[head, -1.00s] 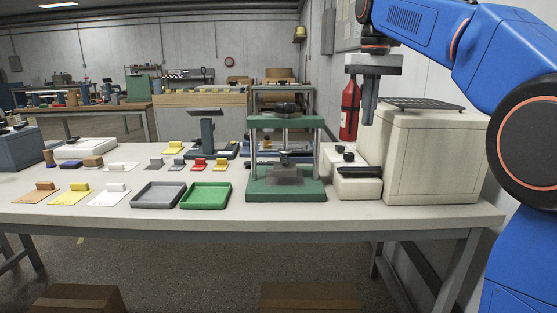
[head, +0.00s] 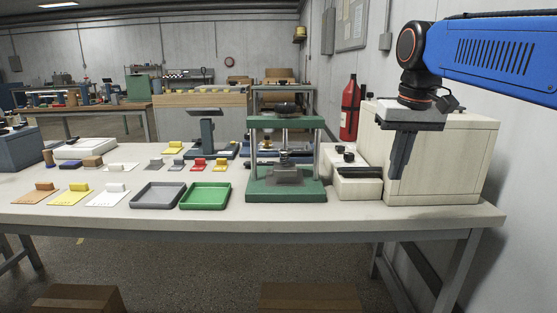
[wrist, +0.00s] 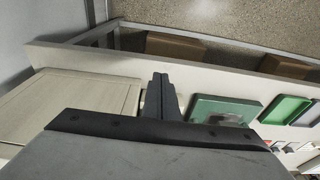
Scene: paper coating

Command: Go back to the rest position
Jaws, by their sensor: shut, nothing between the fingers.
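My gripper (head: 402,174) hangs pointing down at the right of the head view, in front of the cream cabinet (head: 456,165). Its fingers are together and hold nothing. In the wrist view the closed fingers of my gripper (wrist: 162,88) point toward the bench's front edge, with the cream cabinet (wrist: 75,105) on the left and the green press (wrist: 222,109) on the right. My blue arm reaches in from the upper right of the head view.
The press (head: 286,190) and a cream box with black parts (head: 357,187) stand left of my gripper. A grey tray (head: 158,196), a green tray (head: 206,196) and several coloured blocks on sheets lie further left. A red fire extinguisher (head: 350,107) is behind.

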